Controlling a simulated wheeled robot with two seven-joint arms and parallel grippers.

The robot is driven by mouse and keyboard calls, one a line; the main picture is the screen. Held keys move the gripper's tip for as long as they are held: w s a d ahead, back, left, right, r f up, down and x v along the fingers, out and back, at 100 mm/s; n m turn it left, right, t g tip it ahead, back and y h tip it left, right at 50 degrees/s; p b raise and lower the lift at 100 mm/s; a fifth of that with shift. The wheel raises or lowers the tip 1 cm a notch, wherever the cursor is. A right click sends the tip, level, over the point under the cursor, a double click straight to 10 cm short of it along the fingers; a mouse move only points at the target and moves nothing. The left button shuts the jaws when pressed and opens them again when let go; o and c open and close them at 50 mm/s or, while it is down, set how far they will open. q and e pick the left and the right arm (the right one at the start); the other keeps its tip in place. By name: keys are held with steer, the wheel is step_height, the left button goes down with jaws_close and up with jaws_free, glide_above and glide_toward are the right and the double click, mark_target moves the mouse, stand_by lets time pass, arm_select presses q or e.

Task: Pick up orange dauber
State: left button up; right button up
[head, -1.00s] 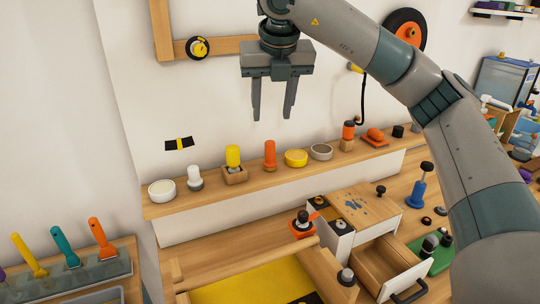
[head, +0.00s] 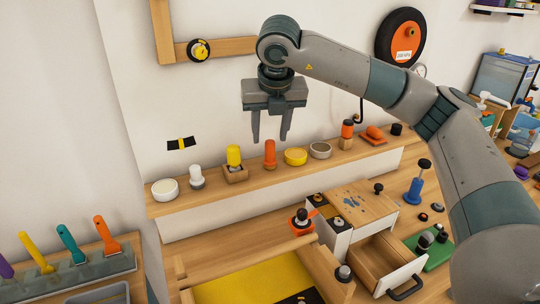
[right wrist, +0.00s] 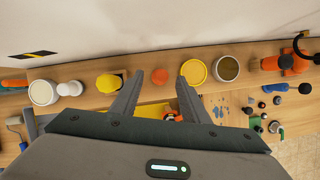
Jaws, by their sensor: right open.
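The orange dauber (head: 270,156) stands upright on the wooden wall shelf, between a yellow dauber in a wooden block (head: 234,157) and a yellow round dish (head: 296,157). My right gripper (head: 271,138) is open and empty, pointing down, with its fingertips close to the dauber's top in the head view. In the right wrist view, the dauber's round orange top (right wrist: 160,76) shows between the tips of the open fingers (right wrist: 159,80). Whether the fingers touch it cannot be told. My left gripper is not in view.
A white dish (head: 165,190) and a white dauber (head: 196,178) stand left on the shelf (head: 215,196). Right of the yellow dish are a grey dish (head: 320,150), an orange-topped piece on a block (head: 347,130) and an orange tool (head: 374,134). Below are an open drawer (head: 388,262) and a yellow tray (head: 250,280).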

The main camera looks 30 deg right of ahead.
mark_target(271, 142)
steer(key=shift+w+d+f+p, duration=0.1)
steer(key=shift+f+p, duration=0.35)
steer(key=shift+p, duration=0.05)
steer(key=x, duration=0.1)
steer(key=p+x, duration=0.2)
steer(key=shift+d+f, duration=0.1)
steer(key=shift+f, duration=0.55)
steer(key=shift+c, duration=0.7)
jaws_close()
